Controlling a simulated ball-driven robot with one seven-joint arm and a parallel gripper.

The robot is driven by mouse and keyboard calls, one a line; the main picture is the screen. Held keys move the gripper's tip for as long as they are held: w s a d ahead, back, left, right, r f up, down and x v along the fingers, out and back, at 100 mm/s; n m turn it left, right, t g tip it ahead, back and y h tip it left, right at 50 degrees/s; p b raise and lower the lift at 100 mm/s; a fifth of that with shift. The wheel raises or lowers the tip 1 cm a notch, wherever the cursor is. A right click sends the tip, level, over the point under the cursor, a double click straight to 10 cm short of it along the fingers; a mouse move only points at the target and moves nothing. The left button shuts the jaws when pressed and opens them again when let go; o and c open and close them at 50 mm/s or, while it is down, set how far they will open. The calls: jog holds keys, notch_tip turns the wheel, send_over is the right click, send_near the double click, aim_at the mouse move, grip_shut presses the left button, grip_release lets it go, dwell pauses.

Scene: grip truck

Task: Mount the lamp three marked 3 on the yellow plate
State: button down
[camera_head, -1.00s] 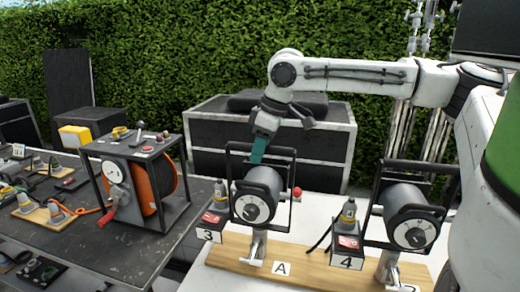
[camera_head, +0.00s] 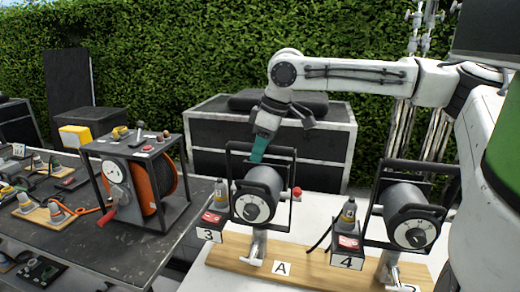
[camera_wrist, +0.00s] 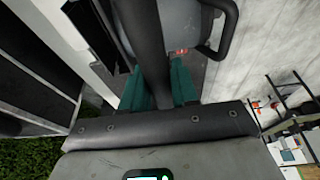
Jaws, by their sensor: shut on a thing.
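The lamp marked 3 (camera_head: 257,205) is a grey cylinder with a dial on its front and a black square frame. It stands at the left end of a light wooden board (camera_head: 315,272) labelled A; its number card (camera_head: 209,236) is beside it. My gripper (camera_head: 259,152) reaches down with teal fingers to the top bar of the lamp's frame. In the wrist view the fingers are shut on a dark bar (camera_wrist: 146,35) of the lamp. I cannot tell for sure which thing is the yellow plate.
A similar lamp marked 4 (camera_head: 407,214) stands close on the right. A cable reel in a black frame (camera_head: 137,180) is on the dark table (camera_head: 105,248) at left, with a yellow box (camera_head: 75,136) behind. A black-and-white cabinet (camera_head: 330,150) stands behind my gripper.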

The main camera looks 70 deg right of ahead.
jog(key=shift+r+p, duration=3.4)
jog(key=shift+r, duration=0.45)
